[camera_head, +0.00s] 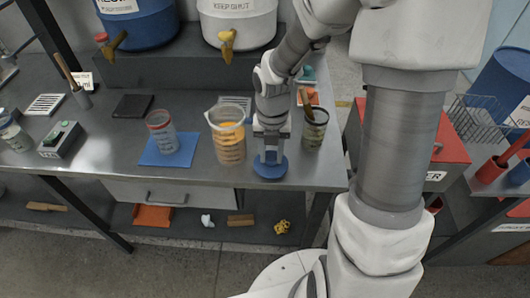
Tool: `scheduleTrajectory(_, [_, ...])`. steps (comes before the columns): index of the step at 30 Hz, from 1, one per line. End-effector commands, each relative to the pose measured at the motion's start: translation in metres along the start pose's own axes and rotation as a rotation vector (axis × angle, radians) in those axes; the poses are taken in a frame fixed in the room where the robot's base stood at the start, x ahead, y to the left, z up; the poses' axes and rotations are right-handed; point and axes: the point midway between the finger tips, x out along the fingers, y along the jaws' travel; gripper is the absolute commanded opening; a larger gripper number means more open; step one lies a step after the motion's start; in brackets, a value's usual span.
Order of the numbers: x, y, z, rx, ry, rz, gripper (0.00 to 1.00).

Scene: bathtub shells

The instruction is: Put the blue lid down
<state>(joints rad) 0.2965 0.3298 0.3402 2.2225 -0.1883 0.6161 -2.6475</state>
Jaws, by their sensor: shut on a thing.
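The blue lid (270,169) is a round disc at the front right of the grey metal table. My gripper (270,152) points down and is shut on the lid from above. The lid is at or just above the table top; I cannot tell whether it touches. The fingertips are small in the view and partly merge with the lid.
A beaker of orange liquid (228,140) stands close to the left of the lid. A jar with a brush (314,130) stands to the right. A smaller cup (161,132) stands on a blue mat (150,157). The table's front edge (230,184) is close.

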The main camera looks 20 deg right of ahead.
Motion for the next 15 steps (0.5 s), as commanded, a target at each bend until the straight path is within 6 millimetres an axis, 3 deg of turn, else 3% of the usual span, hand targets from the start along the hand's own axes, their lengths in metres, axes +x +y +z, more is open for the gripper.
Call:
scheduleTrajectory(14, [0.0048,-0.0017,0.0000,0.001,0.001,0.000,0.00])
scheduleTrajectory(15, [0.0038,-0.0017,0.0002,0.001,0.000,0.000,0.44])
